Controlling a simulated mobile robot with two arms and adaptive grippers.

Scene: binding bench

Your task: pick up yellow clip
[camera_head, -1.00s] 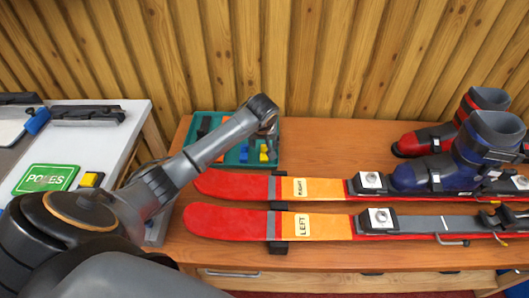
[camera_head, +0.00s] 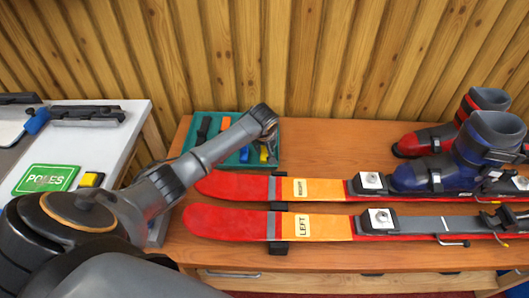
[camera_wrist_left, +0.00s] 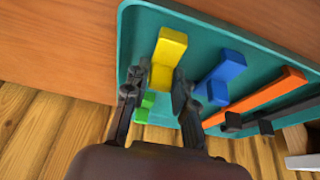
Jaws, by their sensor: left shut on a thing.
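The yellow clip (camera_wrist_left: 171,46) is an L-shaped block in the teal tray (camera_wrist_left: 130,22), near one end of it. My left gripper (camera_wrist_left: 162,70) has its two dark fingers on either side of the yellow clip and is shut on it. In the head view the yellow clip (camera_head: 264,154) shows just under my left wrist, and the fingers are mostly hidden there. I cannot tell whether the clip touches the tray floor. My right gripper is not in view.
A blue clip (camera_wrist_left: 222,76), a green piece (camera_wrist_left: 146,104), and an orange-handled tool (camera_wrist_left: 262,95) are close by in the tray. Two red and orange skis (camera_head: 230,222) lie in front of it. Ski boots (camera_head: 470,155) stand at right. A white table (camera_head: 95,145) is at left.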

